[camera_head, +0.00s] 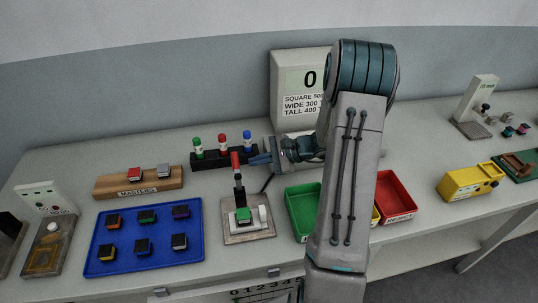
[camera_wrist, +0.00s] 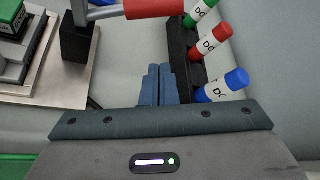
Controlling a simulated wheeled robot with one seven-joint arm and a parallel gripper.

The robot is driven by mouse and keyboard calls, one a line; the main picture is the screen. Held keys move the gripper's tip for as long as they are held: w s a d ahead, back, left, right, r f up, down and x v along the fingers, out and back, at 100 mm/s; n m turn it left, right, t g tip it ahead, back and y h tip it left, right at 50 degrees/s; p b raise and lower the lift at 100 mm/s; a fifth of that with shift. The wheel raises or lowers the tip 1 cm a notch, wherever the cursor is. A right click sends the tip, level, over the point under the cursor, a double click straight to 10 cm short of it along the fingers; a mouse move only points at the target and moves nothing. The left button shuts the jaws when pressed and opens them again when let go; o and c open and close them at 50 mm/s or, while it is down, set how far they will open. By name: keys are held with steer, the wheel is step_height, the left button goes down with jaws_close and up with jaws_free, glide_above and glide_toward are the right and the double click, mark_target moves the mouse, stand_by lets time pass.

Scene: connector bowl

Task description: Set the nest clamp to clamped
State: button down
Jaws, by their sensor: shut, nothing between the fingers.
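The nest clamp stands on a metal plate (camera_head: 262,237) in front of my arm in the head view. In the wrist view the red handle (camera_wrist: 154,8) crosses the top, and the green block (camera_wrist: 12,20) shows at the top left. My gripper (camera_head: 256,160) is shut and empty, just right of the handle; its blue fingers (camera_wrist: 158,84) point toward the handle with a gap. I cannot tell whether the clamp's tip touches the block.
A dark rack (camera_head: 209,161) with green, red and blue bottles stands close behind my gripper. A green bin (camera_head: 303,207) and a red bin (camera_head: 396,196) lie to the right. A blue tray (camera_head: 144,263) of blocks and a wooden masters stand (camera_head: 107,187) lie left.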

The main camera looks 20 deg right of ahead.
mark_target(236, 166)
steer(key=x, duration=0.3)
steer(key=shift+w+a+f+p, duration=0.1)
steer(key=shift+w+a+p, duration=0.05)
steer(key=shift+a+p, duration=0.2)
steer(key=shift+s+a+r+p, duration=0.25)
steer(key=shift+s+r+p, duration=0.25)
steer(key=shift+r, duration=0.3)
steer(key=shift+s+a+r+p, duration=0.2)
steer(key=shift+s+r+p, duration=0.2)
steer(key=shift+r, duration=0.4)
steer(key=shift+s, duration=0.1)
steer(key=shift+b, duration=0.75)
steer(key=shift+s+r+n+b, duration=0.1)
steer(key=shift+r+n+b, duration=0.05)
steer(key=shift+n+b, duration=0.2)
